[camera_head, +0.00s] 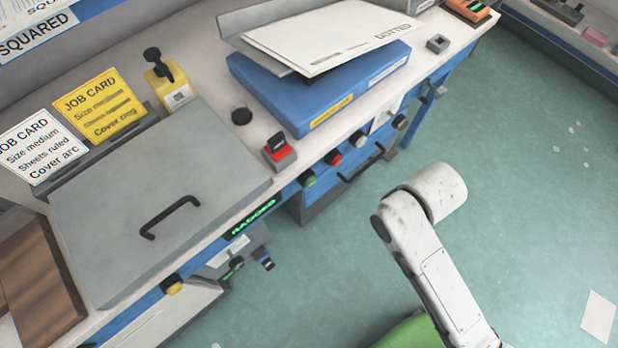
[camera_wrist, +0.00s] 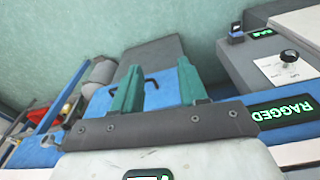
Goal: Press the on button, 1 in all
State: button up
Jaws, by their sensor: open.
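My gripper (camera_wrist: 157,85) shows in the wrist view as two teal fingers, apart, with nothing between them. It is not visible in the head view, where only my white arm shows. No label reading "on" can be read. In the head view a green button (camera_head: 307,179) and a red button (camera_head: 334,158) sit on the blue bench front. A yellow button (camera_head: 173,285) is on the front at lower left. A red switch (camera_head: 278,150) in a grey housing stands on the bench top.
A grey lid (camera_head: 120,225) with a black handle, a blue binder (camera_head: 300,95) under papers and job cards (camera_head: 100,105) occupy the bench. A green RAGGED display (camera_head: 250,217) is on its front; the display also shows in the wrist view (camera_wrist: 290,112). Green floor (camera_head: 530,170) is open at right.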

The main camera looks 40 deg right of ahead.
grip_shut()
dwell(0.4)
dwell(1.4)
